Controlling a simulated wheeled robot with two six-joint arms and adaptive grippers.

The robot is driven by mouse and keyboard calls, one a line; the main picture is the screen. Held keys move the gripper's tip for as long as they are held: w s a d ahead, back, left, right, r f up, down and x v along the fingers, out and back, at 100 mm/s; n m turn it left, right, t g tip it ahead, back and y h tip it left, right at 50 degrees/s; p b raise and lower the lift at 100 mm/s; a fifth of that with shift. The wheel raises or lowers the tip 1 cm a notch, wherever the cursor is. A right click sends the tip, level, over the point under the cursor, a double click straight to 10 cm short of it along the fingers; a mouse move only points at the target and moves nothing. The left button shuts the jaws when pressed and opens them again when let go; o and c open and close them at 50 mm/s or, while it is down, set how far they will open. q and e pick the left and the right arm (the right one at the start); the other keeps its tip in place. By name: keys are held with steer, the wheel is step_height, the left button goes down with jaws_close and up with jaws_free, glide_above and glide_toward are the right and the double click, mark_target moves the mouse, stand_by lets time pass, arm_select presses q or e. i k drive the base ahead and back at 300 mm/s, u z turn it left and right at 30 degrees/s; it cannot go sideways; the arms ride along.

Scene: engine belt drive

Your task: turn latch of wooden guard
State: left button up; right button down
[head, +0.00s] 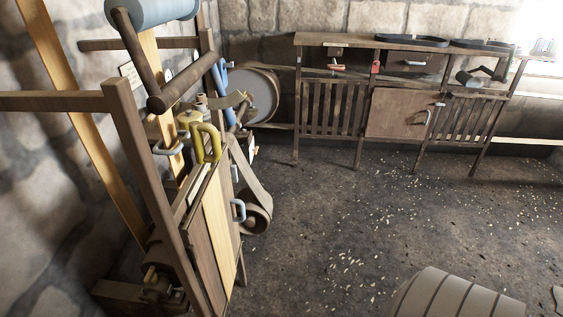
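A wooden frame machine stands at the left of the head view. Its lower side carries a boarded wooden panel (217,232), which looks like the guard and appears closed. A light blue-grey handle (239,210) sits by the panel's right edge. A yellow looped handle (206,143) and a grey bent handle (170,149) are above the panel. Neither of my grippers is in view.
A belt (247,172) runs down to a roller (257,219) beside the frame, with a large grey wheel (260,95) behind. A slatted wooden bench (399,112) stands along the back wall. A barrel (452,297) is at bottom right. The middle floor is open, with scattered pale bits.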

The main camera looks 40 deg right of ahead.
mark_target(233, 170)
steer(key=z, duration=2.35)
steer(key=i, duration=3.85)
steer(key=u, duration=3.1)
